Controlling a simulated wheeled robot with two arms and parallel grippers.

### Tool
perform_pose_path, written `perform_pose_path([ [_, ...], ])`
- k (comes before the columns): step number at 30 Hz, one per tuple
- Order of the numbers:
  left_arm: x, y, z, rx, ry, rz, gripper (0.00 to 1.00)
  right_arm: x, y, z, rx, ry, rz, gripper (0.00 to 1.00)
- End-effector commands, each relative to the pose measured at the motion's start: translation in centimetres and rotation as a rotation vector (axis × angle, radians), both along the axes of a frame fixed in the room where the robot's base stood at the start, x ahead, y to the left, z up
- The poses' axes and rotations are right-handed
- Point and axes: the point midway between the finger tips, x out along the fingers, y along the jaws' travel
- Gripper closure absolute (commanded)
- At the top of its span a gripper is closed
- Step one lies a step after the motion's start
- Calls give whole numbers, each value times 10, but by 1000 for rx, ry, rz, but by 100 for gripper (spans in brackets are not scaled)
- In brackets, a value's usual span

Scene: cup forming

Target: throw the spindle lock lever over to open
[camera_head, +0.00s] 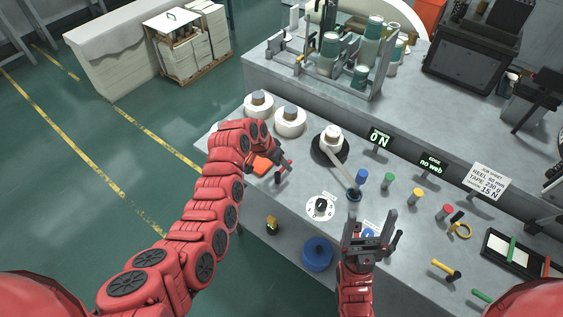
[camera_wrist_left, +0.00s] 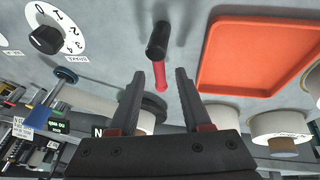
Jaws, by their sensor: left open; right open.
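A short lever with a red shaft and a black end (camera_wrist_left: 159,55) stands out from the grey bench; it looks like the spindle lock lever. My left gripper (camera_wrist_left: 161,74) is open, with its fingertips on either side of the lever's red shaft in the left wrist view. I cannot tell whether they touch it. In the head view, my left gripper (camera_head: 281,159) is low over the bench beside the orange tray (camera_head: 262,165), left of the spindle with its dark disc and white roll (camera_head: 331,134). My right gripper (camera_head: 372,222) is open and empty at the bench's front.
White rolls (camera_head: 290,122) stand behind my left gripper. Coloured knobs (camera_head: 388,181) and small signs (camera_head: 379,139) line the right side. The orange tray also shows in the left wrist view (camera_wrist_left: 255,55).

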Motion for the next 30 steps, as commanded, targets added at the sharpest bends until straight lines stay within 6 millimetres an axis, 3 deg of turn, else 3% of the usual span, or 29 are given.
perform_pose_path([
  [9, 0, 0, -1, -1, -1, 0, 52, 0, 0, 0, 0, 0, 0, 24],
  [17, 1, 0, -1, 0, -1, 1, 98, 0, 0, 0, 0, 0, 0, 24],
  [30, 1, 0, -1, 0, -3, 1, 100, 0, 0, 0, 0, 0, 0, 24],
])
